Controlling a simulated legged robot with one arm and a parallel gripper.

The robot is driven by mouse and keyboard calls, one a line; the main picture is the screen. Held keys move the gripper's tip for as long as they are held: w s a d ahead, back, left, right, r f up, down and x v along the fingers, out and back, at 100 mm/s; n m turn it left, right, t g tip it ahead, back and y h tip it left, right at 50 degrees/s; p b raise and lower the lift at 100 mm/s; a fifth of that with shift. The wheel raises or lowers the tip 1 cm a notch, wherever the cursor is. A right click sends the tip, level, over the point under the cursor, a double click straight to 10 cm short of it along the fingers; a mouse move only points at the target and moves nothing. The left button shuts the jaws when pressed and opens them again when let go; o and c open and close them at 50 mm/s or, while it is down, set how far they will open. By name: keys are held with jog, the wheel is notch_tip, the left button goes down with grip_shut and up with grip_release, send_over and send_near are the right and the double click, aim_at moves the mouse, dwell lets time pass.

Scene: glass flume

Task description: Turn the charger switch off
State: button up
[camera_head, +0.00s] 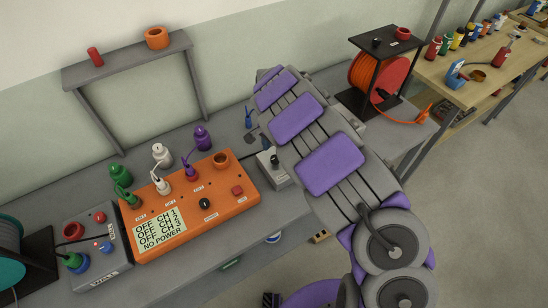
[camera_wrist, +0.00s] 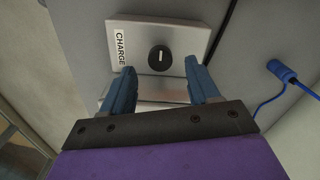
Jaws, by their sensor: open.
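The charger box (camera_wrist: 192,38) is a light grey box with a "CHARGE" label, partly cut off at the end, and a black rotary switch knob (camera_wrist: 160,58) with a white mark. The mark runs roughly up and down in the wrist view. My gripper (camera_wrist: 160,70) is open, its two blue fingers reaching over the box, one to each side of the knob and apart from it. It holds nothing. In the head view the box (camera_head: 266,173) stands on the grey bench right of the orange unit, partly hidden by my arm; its knob (camera_head: 274,158) shows there.
The orange unit (camera_head: 225,193) has plugs and a display reading "OFF" lines and "NO POWER". A blue connector (camera_wrist: 283,70) with a cable lies right of the box in the wrist view. A cable reel (camera_head: 365,75) stands behind my arm. A grey shelf (camera_head: 120,62) stands at the back.

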aim_at(274, 158)
jog(key=shift+f, duration=2.15)
jog(key=c, duration=1)
